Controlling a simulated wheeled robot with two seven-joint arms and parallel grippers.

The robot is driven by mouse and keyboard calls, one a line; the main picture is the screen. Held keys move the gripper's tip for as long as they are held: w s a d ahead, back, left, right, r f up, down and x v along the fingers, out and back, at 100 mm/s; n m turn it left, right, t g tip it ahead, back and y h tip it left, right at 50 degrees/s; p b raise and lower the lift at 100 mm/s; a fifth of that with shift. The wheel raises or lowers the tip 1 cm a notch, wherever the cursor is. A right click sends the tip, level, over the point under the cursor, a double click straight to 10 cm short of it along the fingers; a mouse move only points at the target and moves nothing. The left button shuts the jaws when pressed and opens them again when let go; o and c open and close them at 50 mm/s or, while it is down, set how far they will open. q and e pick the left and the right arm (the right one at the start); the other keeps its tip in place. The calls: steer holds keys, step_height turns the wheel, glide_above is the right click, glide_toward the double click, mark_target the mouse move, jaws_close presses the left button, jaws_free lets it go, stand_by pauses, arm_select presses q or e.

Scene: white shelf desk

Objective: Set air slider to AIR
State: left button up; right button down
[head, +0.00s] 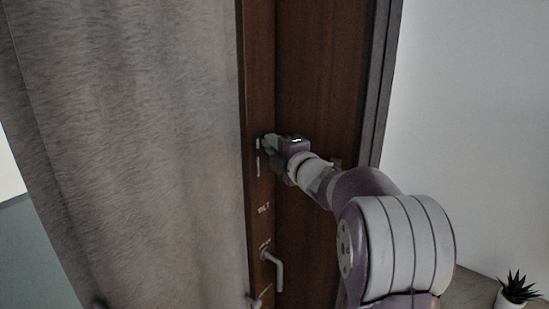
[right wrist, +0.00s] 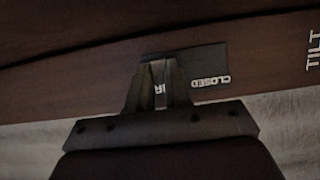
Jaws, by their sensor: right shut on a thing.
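My right gripper (head: 268,147) is at the narrow dark brown wooden frame (head: 261,100), at the upper end of its row of markings. In the right wrist view its two fingers (right wrist: 158,82) are shut on the air slider's small knob, which they mostly hide. The slider's dark plate (right wrist: 208,62) shows to the right of the fingers. The word CLOSED (right wrist: 210,80) is on the plate's right part, clear of the fingers. Letters that look like part of AIR (right wrist: 160,89) show between the fingers. My left gripper is not clearly seen.
Below on the frame are a TILT label (head: 264,208) and a light lever handle (head: 277,270). A grey curtain (head: 130,150) hangs close on the left. A potted plant (head: 516,290) stands at lower right, by a bare white wall (head: 470,120).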

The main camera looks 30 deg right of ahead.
steer(key=shift+r, duration=0.3)
steer(key=c, duration=1)
jaws_free()
steer(key=shift+c, duration=0.2)
steer(key=shift+s, duration=0.1)
steer(key=s+b, duration=0.4)
steer(key=s, duration=0.8)
steer(key=shift+s+b, duration=0.35)
steer(key=shift+b, duration=0.05)
